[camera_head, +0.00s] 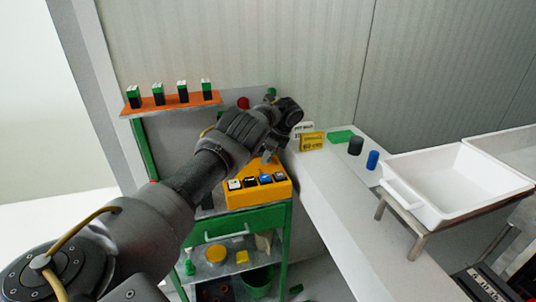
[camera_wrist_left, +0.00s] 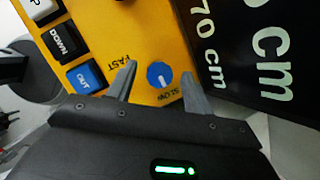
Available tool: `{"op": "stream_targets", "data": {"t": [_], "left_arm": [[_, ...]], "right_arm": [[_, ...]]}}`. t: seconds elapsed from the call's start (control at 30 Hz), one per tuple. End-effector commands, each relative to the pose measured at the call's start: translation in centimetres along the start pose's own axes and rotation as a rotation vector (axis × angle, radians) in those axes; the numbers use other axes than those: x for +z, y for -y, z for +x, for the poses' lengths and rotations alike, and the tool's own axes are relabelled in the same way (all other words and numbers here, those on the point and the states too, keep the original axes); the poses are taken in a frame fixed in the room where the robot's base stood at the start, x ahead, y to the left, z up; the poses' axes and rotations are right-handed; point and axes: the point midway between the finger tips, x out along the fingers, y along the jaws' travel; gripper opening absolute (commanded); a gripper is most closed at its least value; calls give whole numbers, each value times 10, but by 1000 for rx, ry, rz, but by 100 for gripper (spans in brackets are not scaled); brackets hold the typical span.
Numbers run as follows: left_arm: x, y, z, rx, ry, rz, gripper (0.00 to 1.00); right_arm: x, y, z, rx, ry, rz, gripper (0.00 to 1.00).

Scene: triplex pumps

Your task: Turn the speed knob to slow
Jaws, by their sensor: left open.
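The blue speed knob (camera_wrist_left: 159,75) is on a yellow control panel (camera_wrist_left: 99,18) in the left wrist view. FAST is printed on its left and SLOW on its lower right. A short white mark on the knob seems to point down and slightly right, toward the SLOW side. My left gripper (camera_wrist_left: 159,67) is open, with one finger on each side of the knob and gaps showing. In the head view, the yellow control box (camera_head: 241,197) sits on a green cart, and my left gripper (camera_head: 269,158) is over its back part. My right gripper is not in view.
Labelled keys (camera_wrist_left: 84,77) lie left of the knob. A dark board with cm markings (camera_wrist_left: 247,55) is to its right. In the head view, a white counter (camera_head: 335,200) and white basin (camera_head: 428,208) stand right. An orange shelf (camera_head: 172,105) is behind.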

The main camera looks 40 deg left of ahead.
Motion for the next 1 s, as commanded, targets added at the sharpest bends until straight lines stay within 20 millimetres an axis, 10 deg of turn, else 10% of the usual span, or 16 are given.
{"op": "stream_targets", "data": {"t": [0.6,1.0], "left_arm": [[0,0,-98,-2,0,-2,51],[1,0,-107,0,0,-1,51]], "right_arm": [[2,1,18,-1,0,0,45],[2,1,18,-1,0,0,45]]}}
